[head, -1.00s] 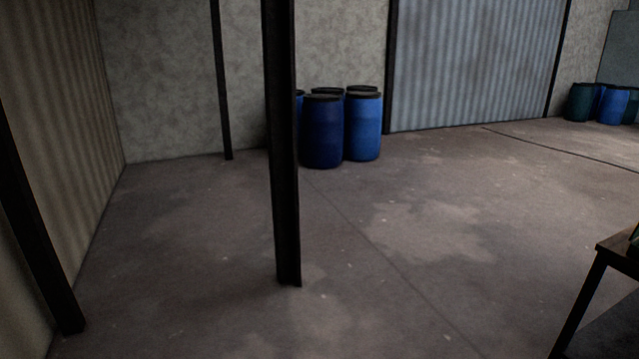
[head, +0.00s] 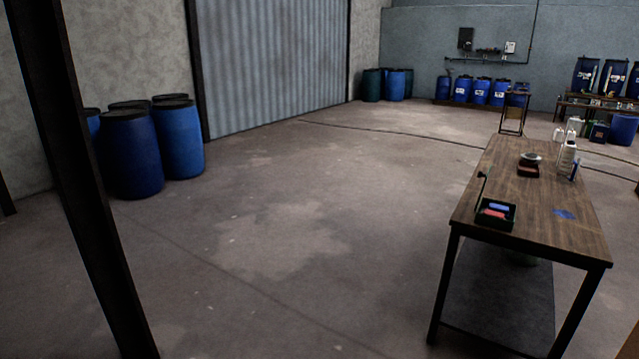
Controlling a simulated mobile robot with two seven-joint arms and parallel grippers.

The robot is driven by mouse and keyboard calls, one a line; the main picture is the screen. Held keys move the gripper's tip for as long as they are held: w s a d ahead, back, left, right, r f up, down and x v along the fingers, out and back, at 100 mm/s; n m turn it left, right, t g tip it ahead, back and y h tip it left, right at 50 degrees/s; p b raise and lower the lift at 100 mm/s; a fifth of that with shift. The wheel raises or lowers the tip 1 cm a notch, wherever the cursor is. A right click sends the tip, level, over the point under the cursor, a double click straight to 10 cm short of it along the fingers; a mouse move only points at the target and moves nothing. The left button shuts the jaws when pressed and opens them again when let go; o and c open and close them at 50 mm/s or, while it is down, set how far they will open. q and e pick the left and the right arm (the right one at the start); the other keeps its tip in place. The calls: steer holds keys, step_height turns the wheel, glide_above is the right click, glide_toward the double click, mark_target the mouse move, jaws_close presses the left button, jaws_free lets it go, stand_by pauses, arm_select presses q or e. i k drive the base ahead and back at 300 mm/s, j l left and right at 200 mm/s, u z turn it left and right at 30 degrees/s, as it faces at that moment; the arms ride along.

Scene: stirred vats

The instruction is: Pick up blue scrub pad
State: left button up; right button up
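A wooden table (head: 530,225) with dark metal legs stands at the right of the head view. On its near left corner is a dark green open box (head: 482,218) with a small blue block (head: 499,206) and a red block (head: 494,213) in it. A flat blue piece (head: 564,214) lies on the bare tabletop to the right of the box. Both blue things are small, and I cannot tell for sure which is the scrub pad. Neither of my grippers is in view.
A dark post (head: 75,190) stands close at left, with blue barrels (head: 130,155) behind it. More barrels line the far wall. The floor between post and table is clear.

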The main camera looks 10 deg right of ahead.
mark_target(505, 210)
steer(key=i+j+z, duration=0.15)
steer(key=z, duration=0.25)
steer(key=i+j+z, duration=0.25)
steer(key=z, duration=0.15)
steer(key=i+j+z, duration=0.15)
steer(key=j+z, duration=0.25)
steer(key=i+j+z, duration=0.15)
steer(key=j+z, duration=0.15)
steer(key=i+j+z, duration=0.25)
steer(key=j, duration=0.3)
steer(key=j+z, duration=0.3)
steer(key=j, duration=0.15)
